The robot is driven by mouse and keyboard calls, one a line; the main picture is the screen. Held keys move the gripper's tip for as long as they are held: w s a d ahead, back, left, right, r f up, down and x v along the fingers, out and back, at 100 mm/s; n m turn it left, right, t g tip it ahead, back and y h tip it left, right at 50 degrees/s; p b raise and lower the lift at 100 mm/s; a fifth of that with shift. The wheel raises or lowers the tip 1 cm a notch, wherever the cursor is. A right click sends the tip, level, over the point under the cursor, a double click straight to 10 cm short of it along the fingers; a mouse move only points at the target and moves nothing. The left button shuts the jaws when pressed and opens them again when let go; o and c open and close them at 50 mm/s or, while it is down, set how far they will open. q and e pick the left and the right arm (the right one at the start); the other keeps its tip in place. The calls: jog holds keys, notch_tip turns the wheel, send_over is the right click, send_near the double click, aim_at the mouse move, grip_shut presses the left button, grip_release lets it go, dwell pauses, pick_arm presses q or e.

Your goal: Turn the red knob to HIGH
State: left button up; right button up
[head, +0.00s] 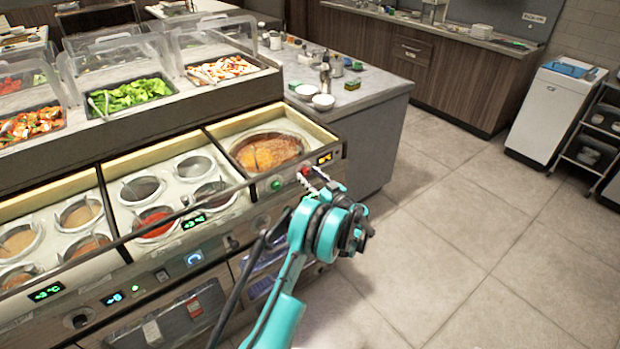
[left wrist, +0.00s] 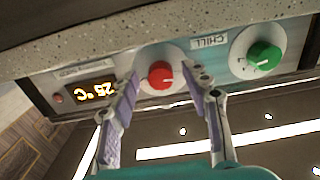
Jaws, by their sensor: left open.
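The red knob (left wrist: 160,75) sits on a white round dial on the counter's front panel. It also shows in the head view as a small red spot (head: 305,171), partly covered by my gripper. A small pale mark is on the knob; I cannot read its setting. My left gripper (left wrist: 162,73) is open, with one finger on each side of the red knob in the left wrist view. I cannot tell whether the fingers touch it. In the head view the left gripper (head: 316,178) is at the panel's right end. My right gripper is not in view.
A green knob (left wrist: 265,55) is beside the red one, with a CHILL label (left wrist: 210,42) between them. A lit temperature display (left wrist: 95,91) is on the other side. Sauce wells (head: 143,189) lie behind the panel. Open floor (head: 460,230) is at the right.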

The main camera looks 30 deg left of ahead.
pick_arm(q)
grip_shut()
